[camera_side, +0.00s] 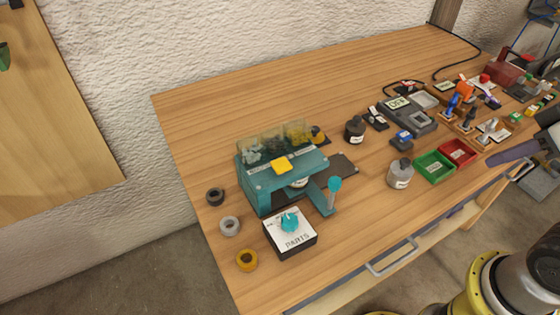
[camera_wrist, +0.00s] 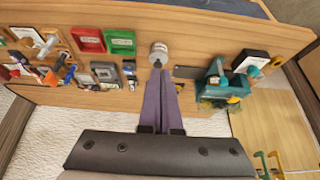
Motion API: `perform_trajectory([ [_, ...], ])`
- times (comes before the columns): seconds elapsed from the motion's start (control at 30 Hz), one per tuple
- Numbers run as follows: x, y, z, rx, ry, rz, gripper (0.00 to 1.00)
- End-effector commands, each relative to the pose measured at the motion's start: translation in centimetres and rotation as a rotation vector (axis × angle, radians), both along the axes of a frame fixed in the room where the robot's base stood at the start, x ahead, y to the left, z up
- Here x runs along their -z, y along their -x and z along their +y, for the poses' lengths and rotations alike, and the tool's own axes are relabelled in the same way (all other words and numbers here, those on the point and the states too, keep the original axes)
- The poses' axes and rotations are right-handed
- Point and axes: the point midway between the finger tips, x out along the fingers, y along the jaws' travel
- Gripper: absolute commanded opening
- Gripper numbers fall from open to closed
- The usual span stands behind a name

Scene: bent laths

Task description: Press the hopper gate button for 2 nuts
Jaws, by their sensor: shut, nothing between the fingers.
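A teal hopper machine (camera_side: 260,190) stands at the left part of the bench, with a clear bin on top holding grey and yellow pieces. A yellow button-like block (camera_side: 281,164) sits on its front top edge. A white-topped box marked PARTS (camera_side: 294,241) with a teal knob (camera_side: 290,222) stands before it. The hopper also shows right of centre in the wrist view (camera_wrist: 214,88). My gripper (camera_wrist: 158,72) has its purple fingers together and empty, pointing towards a grey bottle (camera_wrist: 158,50). In the side view my gripper (camera_side: 490,161) is at the right edge, far from the hopper.
A lever with a teal ball (camera_side: 335,184) stands at the hopper's right. Three rings, dark (camera_side: 215,196), grey (camera_side: 229,226) and yellow (camera_side: 247,260), lie on its left. Green (camera_side: 434,167) and red (camera_side: 457,152) trays and crowded tools fill the right. The back left bench is clear.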

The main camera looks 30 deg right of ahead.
Motion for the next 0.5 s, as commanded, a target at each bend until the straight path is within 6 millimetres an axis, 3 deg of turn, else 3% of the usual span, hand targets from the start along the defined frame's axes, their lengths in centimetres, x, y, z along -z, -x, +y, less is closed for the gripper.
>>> perform_trajectory([
  [0.5,-0.03,-0.04,-0.01,-0.026,0.014,-0.002,0.00],
])
